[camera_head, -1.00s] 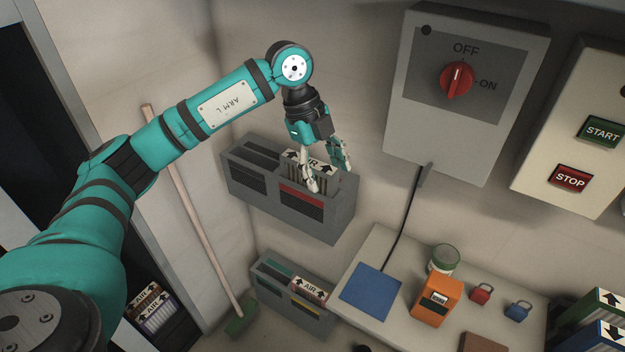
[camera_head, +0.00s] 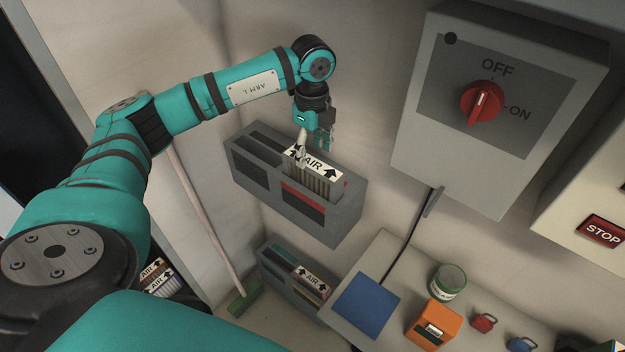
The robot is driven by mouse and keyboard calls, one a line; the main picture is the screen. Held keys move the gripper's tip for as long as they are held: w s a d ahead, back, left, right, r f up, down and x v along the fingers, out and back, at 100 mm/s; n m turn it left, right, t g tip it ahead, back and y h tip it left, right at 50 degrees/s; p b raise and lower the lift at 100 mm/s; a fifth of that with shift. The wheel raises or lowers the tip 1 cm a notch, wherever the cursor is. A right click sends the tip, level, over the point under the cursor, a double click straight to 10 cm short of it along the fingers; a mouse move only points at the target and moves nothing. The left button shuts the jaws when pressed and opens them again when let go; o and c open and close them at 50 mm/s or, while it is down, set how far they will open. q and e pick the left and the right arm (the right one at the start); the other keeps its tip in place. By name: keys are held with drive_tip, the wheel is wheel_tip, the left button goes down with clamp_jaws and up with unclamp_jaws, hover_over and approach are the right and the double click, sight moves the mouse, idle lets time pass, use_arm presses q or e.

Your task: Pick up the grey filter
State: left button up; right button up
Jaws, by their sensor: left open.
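A pleated filter (camera_head: 320,187) with a white AIR label and black arrows stands in the upper grey wall rack (camera_head: 330,230), sticking up out of its slot. Its pleats look grey-brown. My left gripper (camera_head: 314,150) points down at the top of this filter, with its fingers open. One pale finger overlaps the label and hides part of it; I cannot tell whether it touches. Another AIR filter (camera_head: 313,281) sits in the lower grey rack (camera_head: 290,288). More AIR filters (camera_head: 160,285) show at the lower left, partly hidden by my arm. My right gripper is not in view.
A grey switch box with a red knob (camera_head: 482,102) hangs to the right of the upper rack. Below is a bench with a blue mat (camera_head: 366,305), a jar (camera_head: 448,282), an orange box (camera_head: 434,325) and padlocks (camera_head: 483,322). A broom (camera_head: 243,300) leans left of the racks.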

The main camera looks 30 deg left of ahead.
sight(313, 163)
use_arm(q)
wheel_tip(313, 163, down, 4)
drive_tip(key=shift+w+r+p, duration=0.1)
drive_tip(key=shift+w+p, duration=0.05)
drive_tip(key=shift+p, duration=0.35)
wheel_tip(313, 163, down, 4)
drive_tip(key=shift+f+p, duration=0.15)
drive_tip(key=shift+p, duration=1.1)
drive_tip(key=shift+f, duration=0.45)
drive_tip(key=c, duration=1.2)
clamp_jaws()
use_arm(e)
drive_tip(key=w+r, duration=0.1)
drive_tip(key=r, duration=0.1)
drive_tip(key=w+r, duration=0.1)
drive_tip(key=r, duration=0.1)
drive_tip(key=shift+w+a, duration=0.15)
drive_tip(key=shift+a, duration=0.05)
use_arm(q)
drive_tip(key=shift+r, duration=0.15)
